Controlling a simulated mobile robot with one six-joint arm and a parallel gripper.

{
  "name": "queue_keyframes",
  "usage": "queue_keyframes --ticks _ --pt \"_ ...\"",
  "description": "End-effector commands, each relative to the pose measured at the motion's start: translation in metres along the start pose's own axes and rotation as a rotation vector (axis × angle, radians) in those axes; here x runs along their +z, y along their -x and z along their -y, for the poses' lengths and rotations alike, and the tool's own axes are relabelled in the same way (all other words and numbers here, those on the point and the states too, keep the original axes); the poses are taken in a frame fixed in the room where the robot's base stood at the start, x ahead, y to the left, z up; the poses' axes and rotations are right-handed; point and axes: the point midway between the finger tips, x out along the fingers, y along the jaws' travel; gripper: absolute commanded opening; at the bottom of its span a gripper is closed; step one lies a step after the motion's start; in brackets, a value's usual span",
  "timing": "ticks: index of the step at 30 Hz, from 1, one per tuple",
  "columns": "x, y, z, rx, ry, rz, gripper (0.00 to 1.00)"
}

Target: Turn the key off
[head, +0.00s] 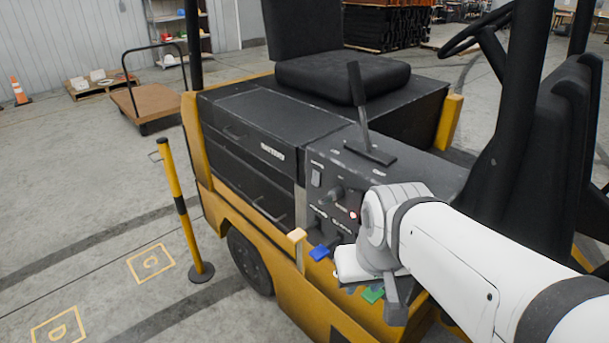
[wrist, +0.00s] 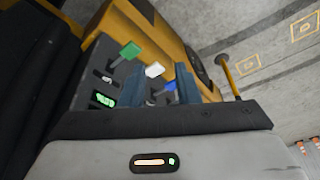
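The dark control panel (head: 330,205) is on the side of a yellow and black vehicle, with a small red light (head: 353,215) lit on it. Colored tags or handles show below the panel: tan (head: 297,236), blue (head: 319,253) and green (head: 373,295). In the wrist view I see green (wrist: 130,50), white (wrist: 154,71) and blue (wrist: 171,86) ones. My gripper (wrist: 158,88) is at the panel, its two fingers apart, with the white and blue pieces showing between or just beyond them. I cannot make out the key itself; my wrist hides part of the panel in the head view.
A lever (head: 358,110) rises from the top of the vehicle beside the seat (head: 340,75). A yellow post (head: 178,205) stands on the floor to the left. A green-lit display (wrist: 103,100) is beside my gripper. The floor left of the post is mostly open.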

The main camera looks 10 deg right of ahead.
Motion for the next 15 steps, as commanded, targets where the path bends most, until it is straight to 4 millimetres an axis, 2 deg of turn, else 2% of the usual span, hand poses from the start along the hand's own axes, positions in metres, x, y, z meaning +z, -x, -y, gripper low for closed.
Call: queue_keyframes --ticks 5,9,11,15 --pt "0.0 -0.01 0.0 0.055 0.05 0.064 0.29" --pt "-0.005 -0.032 -0.012 0.214 0.199 0.211 0.29" --pt "-0.013 -0.042 -0.02 0.316 0.285 0.279 0.29" --pt "-0.046 -0.06 -0.033 0.595 0.495 0.392 0.29"
